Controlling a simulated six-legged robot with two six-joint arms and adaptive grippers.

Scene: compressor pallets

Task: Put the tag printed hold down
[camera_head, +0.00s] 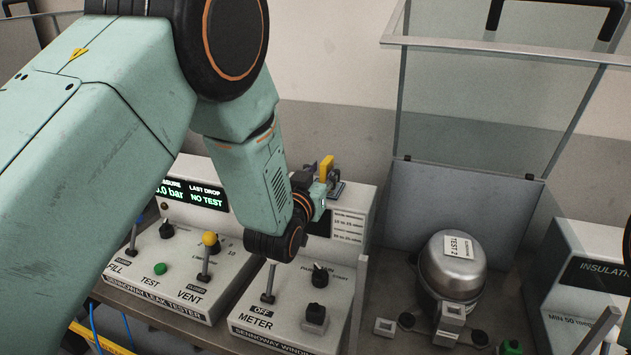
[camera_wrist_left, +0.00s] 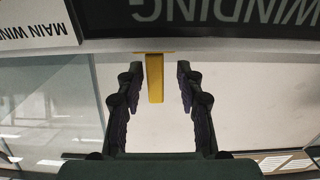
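A yellow tag-like piece (camera_head: 327,168) stands at the top of the winding meter; no print on it can be read. In the left wrist view the yellow piece (camera_wrist_left: 155,78) shows as a narrow upright strip. My left gripper (camera_head: 324,187) is at the meter's top edge, right by this piece. In the left wrist view its two fingers (camera_wrist_left: 157,88) are apart, one on each side of the strip, with a gap on both sides. In the head view the fingers are small and partly hidden by my wrist. My right gripper is not in view.
The winding meter (camera_head: 293,297) stands between the leak tester (camera_head: 160,268) with its levers and a clear-lidded bay holding a silver compressor (camera_head: 455,266) labelled TEST 2. An insulation tester (camera_head: 588,278) is at the right. My left arm covers much of the left side.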

